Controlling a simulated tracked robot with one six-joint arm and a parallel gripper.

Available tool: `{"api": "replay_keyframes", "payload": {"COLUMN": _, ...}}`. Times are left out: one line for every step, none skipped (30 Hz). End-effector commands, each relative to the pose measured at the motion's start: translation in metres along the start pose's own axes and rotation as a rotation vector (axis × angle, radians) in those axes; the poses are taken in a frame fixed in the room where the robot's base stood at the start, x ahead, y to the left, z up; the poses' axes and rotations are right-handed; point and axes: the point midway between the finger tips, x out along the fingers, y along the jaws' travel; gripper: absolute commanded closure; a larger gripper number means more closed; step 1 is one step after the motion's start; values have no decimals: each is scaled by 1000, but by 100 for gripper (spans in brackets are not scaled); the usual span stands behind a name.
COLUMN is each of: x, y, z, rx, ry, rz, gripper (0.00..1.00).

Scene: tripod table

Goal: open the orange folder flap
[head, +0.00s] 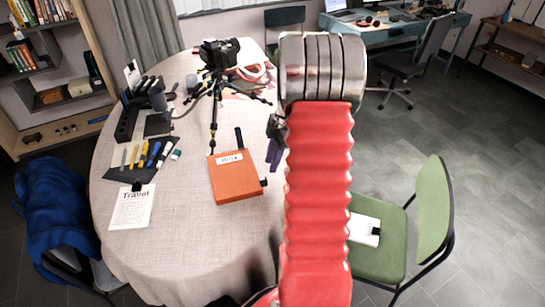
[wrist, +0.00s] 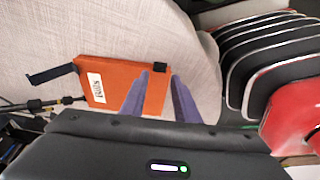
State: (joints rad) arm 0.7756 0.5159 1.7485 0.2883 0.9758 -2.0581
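The orange folder (head: 236,184) lies on the round table with its cover down flat and a white label on it. A black strap (head: 239,138) sticks out from its far edge, and a small black tab (head: 264,182) is at its right edge. In the wrist view, the folder (wrist: 112,88) is ahead of my gripper (wrist: 160,76), with the black tab (wrist: 160,68) showing between the fingertips. The fingers are apart and hold nothing. In the head view, my gripper (head: 273,160) is just right of the folder, partly hidden by my red arm. I cannot tell whether it touches.
A camera on a tripod (head: 215,85) stands behind the folder, one leg reaching close to it. Pens and tools on a dark mat (head: 120,172) and a "Travel" sheet (head: 132,208) lie to the left. A green chair (head: 385,245) stands right of the table. The front cloth (head: 180,260) is clear.

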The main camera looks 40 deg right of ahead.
Motion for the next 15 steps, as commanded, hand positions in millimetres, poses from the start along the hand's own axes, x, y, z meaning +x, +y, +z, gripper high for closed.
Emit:
{"api": "replay_keyframes", "payload": {"x": 4, "y": 0, "z": 0, "rx": 0, "ry": 0, "rz": -1, "gripper": 72}}
{"api": "replay_keyframes", "payload": {"x": 6, "y": 0, "z": 0, "rx": 0, "ry": 0, "rz": -1, "gripper": 72}}
{"api": "replay_keyframes", "payload": {"x": 9, "y": 0, "z": 0, "rx": 0, "ry": 1, "rz": -1, "gripper": 72}}
{"api": "replay_keyframes", "payload": {"x": 11, "y": 0, "z": 0, "rx": 1, "ry": 1, "rz": -1, "gripper": 72}}
{"api": "replay_keyframes", "payload": {"x": 14, "y": 0, "z": 0, "rx": 1, "ry": 1, "rz": -2, "gripper": 72}}
{"api": "replay_keyframes", "payload": {"x": 16, "y": 0, "z": 0, "rx": 1, "ry": 1, "rz": -1, "gripper": 72}}
{"api": "replay_keyframes", "payload": {"x": 18, "y": 0, "z": 0, "rx": 1, "ry": 1, "rz": -1, "gripper": 72}}
{"api": "replay_keyframes", "payload": {"x": 20, "y": 0, "z": 0, "rx": 1, "ry": 0, "rz": 0, "gripper": 72}}
{"api": "replay_keyframes", "payload": {"x": 23, "y": 0, "z": 0, "rx": 1, "ry": 0, "rz": 0, "gripper": 72}}
{"api": "replay_keyframes", "payload": {"x": 25, "y": 0, "z": 0, "rx": 1, "ry": 0, "rz": -1, "gripper": 72}}
{"api": "replay_keyframes", "payload": {"x": 27, "y": 0, "z": 0, "rx": 1, "ry": 1, "rz": -1, "gripper": 72}}
{"api": "replay_keyframes", "payload": {"x": 30, "y": 0, "z": 0, "rx": 1, "ry": 1, "rz": -1, "gripper": 72}}
{"api": "replay_keyframes", "payload": {"x": 32, "y": 0, "z": 0, "rx": 1, "ry": 0, "rz": -1, "gripper": 72}}
{"api": "replay_keyframes", "payload": {"x": 34, "y": 0, "z": 0, "rx": 1, "ry": 0, "rz": -1, "gripper": 72}}
{"api": "replay_keyframes", "payload": {"x": 37, "y": 0, "z": 0, "rx": 1, "ry": 0, "rz": -1, "gripper": 72}}
